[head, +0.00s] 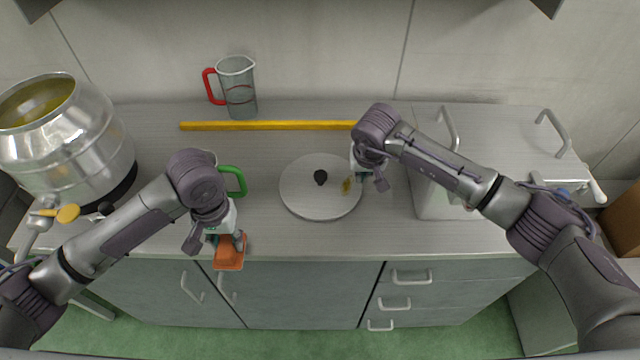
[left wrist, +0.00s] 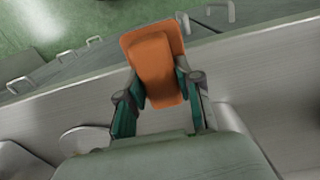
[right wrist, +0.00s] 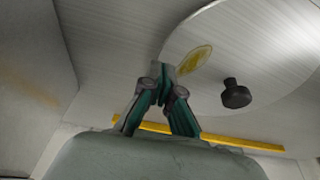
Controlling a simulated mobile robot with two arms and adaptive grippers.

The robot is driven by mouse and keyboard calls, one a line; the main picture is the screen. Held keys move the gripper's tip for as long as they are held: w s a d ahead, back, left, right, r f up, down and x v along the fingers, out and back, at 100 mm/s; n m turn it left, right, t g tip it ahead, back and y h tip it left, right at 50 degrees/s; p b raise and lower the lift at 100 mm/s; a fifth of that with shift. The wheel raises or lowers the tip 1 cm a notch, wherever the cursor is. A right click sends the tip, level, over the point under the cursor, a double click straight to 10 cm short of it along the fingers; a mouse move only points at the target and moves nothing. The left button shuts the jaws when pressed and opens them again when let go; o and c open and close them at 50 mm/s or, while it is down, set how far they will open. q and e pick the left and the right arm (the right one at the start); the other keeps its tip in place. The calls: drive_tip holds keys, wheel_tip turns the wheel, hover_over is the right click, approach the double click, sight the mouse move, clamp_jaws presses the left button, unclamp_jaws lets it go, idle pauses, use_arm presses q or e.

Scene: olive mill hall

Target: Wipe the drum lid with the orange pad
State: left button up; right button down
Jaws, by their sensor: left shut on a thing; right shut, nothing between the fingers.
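The drum lid (head: 308,203) is a round metal disc with a black knob (head: 320,177), lying on the worktop. A yellow-brown smear (head: 346,186) marks its right side; the smear also shows in the right wrist view (right wrist: 195,60). My left gripper (head: 229,238) is shut on the orange pad (head: 229,256), left of the lid at the worktop's front edge. The pad shows between the fingers in the left wrist view (left wrist: 157,68). My right gripper (head: 368,183) is shut and empty at the lid's right edge, beside the smear. Whether it touches the lid I cannot tell.
A yellow bar (head: 265,126) lies behind the lid. A clear jug with a red handle (head: 238,88) stands behind that bar. A green handle (head: 236,180) shows behind my left wrist. A large metal drum (head: 75,140) stands left, and a metal box (head: 432,195) right.

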use_arm(q)
drive_tip(key=shift+w+d+r+p, duration=0.1)
drive_tip(key=shift+w+r+p, duration=0.1)
drive_tip(key=shift+r+p, duration=0.2)
use_arm(e)
drive_tip(key=shift+w+d+r, duration=0.1)
drive_tip(key=shift+w+r, duration=0.05)
drive_tip(key=shift+r, duration=0.45)
drive_tip(key=shift+w+d+r, duration=0.1)
drive_tip(key=shift+w+r, duration=0.05)
drive_tip(key=shift+r, duration=0.4)
use_arm(q)
drive_tip(key=shift+s+r+p, duration=0.1)
drive_tip(key=shift+r+p, duration=0.25)
drive_tip(key=shift+r, duration=0.05)
use_arm(e)
drive_tip(key=shift+w+v, duration=0.25)
drive_tip(key=shift+v, duration=0.9)
use_arm(q)
drive_tip(key=shift+r, duration=0.15)
use_arm(e)
drive_tip(key=shift+a+r, duration=0.1)
drive_tip(key=shift+r, duration=0.45)
drive_tip(key=shift+r, duration=0.1)
drive_tip(key=v, duration=1.1)
drive_tip(key=shift+s+r, duration=0.15)
drive_tip(key=shift+r, duration=0.2)
